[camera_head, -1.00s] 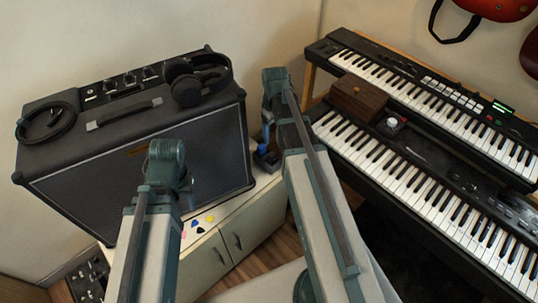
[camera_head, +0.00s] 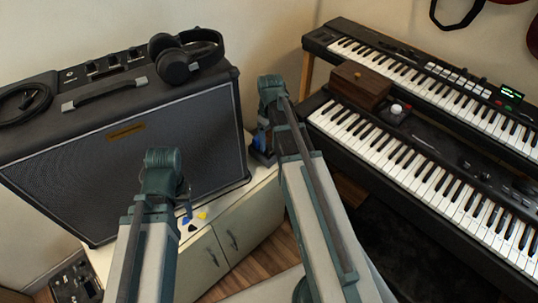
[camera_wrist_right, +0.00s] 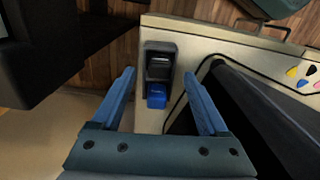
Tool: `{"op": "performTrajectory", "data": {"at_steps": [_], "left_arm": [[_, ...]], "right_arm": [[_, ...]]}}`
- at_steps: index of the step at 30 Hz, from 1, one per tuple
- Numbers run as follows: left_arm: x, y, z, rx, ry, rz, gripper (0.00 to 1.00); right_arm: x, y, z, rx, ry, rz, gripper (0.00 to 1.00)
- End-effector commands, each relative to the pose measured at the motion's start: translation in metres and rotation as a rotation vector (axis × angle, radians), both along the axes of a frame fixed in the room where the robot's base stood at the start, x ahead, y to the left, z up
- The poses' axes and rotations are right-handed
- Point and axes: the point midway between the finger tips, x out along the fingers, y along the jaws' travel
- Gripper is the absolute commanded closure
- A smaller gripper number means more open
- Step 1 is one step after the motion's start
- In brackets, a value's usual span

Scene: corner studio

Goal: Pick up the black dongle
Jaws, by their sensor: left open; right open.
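In the right wrist view, a small black block (camera_wrist_right: 159,64), which looks like the black dongle, lies near the corner of the pale cabinet top. A blue piece (camera_wrist_right: 156,96) sits right against its near end; I cannot tell whether they are joined. My right gripper (camera_wrist_right: 159,76) is open, with one blue finger on each side of the black block, apart from it and empty. In the head view my right gripper (camera_head: 264,143) is over the cabinet's right end, mostly hidden by its arm. My left gripper (camera_head: 186,210) is mostly hidden behind its wrist, near the amplifier's front.
A large amplifier (camera_head: 180,135) with headphones (camera_head: 184,55) on top fills the left. A black cable (camera_wrist_right: 178,108) runs beside the block. Colored picks (camera_head: 192,222) lie on the cabinet (camera_head: 250,225). Stacked keyboards (camera_head: 400,155) stand at right.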

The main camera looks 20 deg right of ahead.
Motion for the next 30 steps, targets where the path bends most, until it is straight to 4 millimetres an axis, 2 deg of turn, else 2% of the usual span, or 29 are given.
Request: {"op": "performTrajectory", "data": {"at_steps": [7, 18, 27, 30], "left_arm": [[0.000, 0.000, -0.008, 0.000, 0.000, 0.000, 0.50], [0.000, 0.000, -0.051, 0.000, 0.000, 0.000, 0.50], [0.000, 0.000, -0.051, 0.000, 0.000, 0.000, 0.50], [0.000, 0.000, -0.051, 0.000, 0.000, 0.000, 0.50]], "right_arm": [[0.001, 0.001, -0.008, 0.000, 0.000, 0.000, 0.22], [0.005, 0.002, -0.051, 0.000, 0.000, 0.000, 0.22], [0.005, 0.002, -0.051, 0.000, 0.000, 0.000, 0.22], [0.004, 0.002, -0.051, 0.000, 0.000, 0.000, 0.39]]}}
